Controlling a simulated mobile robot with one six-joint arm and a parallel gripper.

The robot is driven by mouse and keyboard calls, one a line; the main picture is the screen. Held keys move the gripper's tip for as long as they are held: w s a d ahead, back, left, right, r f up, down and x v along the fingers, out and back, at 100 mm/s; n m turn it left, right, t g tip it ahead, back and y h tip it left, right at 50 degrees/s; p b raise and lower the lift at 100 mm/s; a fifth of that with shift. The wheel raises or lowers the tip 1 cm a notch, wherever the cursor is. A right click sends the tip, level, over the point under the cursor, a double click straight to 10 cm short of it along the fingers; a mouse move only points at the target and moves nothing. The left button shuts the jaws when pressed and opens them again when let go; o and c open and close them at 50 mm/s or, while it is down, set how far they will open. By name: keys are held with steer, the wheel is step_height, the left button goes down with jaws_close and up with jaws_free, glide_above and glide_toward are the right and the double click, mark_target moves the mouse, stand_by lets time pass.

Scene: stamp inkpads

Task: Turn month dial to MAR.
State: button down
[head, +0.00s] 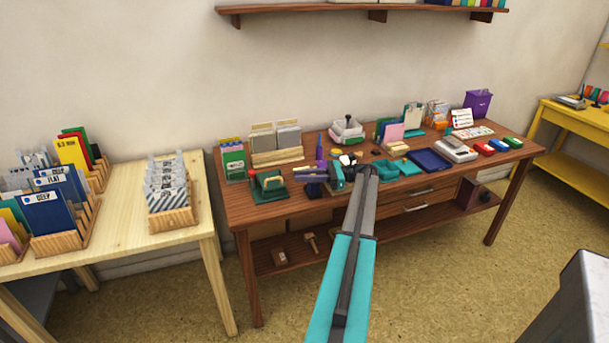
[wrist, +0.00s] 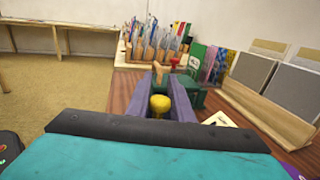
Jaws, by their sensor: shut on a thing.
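My gripper (head: 310,174) reaches left over the brown workbench in the head view. In the wrist view its dark purple fingers (wrist: 160,92) are shut on a yellow round knob (wrist: 160,106). I cannot tell whether this knob is the month dial, and no month lettering is readable. Just beyond the fingertips stands a green device (wrist: 193,96) with a tan wooden piece (wrist: 159,73) and a red knob (wrist: 174,64). The green device (head: 270,193) also shows in the head view, left of my gripper. The held knob is hidden in the head view.
The workbench (head: 290,205) is crowded behind and right of my gripper, with teal trays (head: 405,168), a dark blue tray (head: 430,160) and colored inkpads (head: 484,149). A wooden card rack (head: 277,158) stands at the back. A pale table (head: 205,215) with file racks is at left.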

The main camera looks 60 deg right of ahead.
steer(key=c, duration=1.6)
jaws_free()
